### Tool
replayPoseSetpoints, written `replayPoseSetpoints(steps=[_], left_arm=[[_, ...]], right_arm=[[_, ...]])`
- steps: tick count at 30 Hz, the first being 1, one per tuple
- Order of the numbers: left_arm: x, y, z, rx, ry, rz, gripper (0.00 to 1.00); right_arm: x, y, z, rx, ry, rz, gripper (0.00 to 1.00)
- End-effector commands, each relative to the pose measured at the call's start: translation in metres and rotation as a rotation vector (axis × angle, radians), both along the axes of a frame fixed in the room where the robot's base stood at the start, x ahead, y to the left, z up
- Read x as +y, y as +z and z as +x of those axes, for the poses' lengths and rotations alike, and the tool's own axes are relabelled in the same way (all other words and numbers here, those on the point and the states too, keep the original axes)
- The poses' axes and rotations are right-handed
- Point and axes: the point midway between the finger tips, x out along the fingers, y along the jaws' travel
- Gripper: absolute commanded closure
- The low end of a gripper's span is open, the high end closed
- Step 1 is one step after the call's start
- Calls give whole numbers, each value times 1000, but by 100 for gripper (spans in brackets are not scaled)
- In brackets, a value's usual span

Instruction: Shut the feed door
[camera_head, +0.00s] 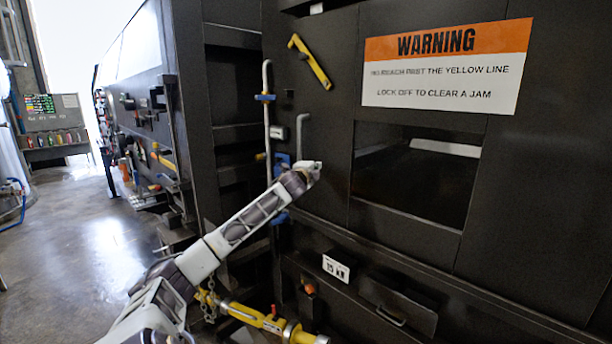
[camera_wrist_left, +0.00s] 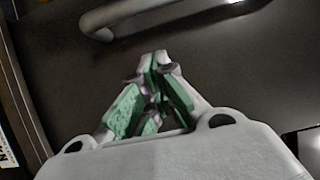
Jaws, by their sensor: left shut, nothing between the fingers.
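The machine's dark front has a rectangular opening (camera_head: 415,178) in the middle right of the head view, with a dark interior showing through it. Left of it is a dark panel (camera_head: 325,112), which looks like the feed door, with a grey bent bar handle (camera_head: 301,133). In the left wrist view the handle (camera_wrist_left: 165,14) crosses the top, in front of the dark panel surface (camera_wrist_left: 240,70). My left gripper (camera_head: 314,168) is shut and empty, just below the handle. Its green-padded fingers (camera_wrist_left: 160,54) meet, apart from the handle in the picture. My right gripper is out of view.
A warning sign (camera_head: 447,66) is above the opening. A yellow lever (camera_head: 310,61) and a vertical grey rod (camera_head: 267,110) are near the panel. A yellow bar with a chain (camera_head: 262,320) and a lower drawer-like box (camera_head: 398,305) stick out below. Open floor (camera_head: 75,240) lies left.

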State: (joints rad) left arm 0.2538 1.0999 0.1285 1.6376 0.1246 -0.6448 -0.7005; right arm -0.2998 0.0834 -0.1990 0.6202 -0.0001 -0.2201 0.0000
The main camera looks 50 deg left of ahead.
Motion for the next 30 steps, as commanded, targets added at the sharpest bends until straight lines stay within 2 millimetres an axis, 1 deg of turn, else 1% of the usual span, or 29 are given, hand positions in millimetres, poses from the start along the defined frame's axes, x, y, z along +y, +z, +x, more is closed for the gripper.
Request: replayPoseSetpoints(steps=[7, 19, 30], left_arm=[[-5, -2, -8, 2, 0, 0, 100], [-17, -2, -26, 2, -2, -1, 100], [-28, -3, -45, 2, -2, -1, 100]], right_arm=[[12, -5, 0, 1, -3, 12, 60], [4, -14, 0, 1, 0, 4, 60], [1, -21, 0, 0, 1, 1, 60]])
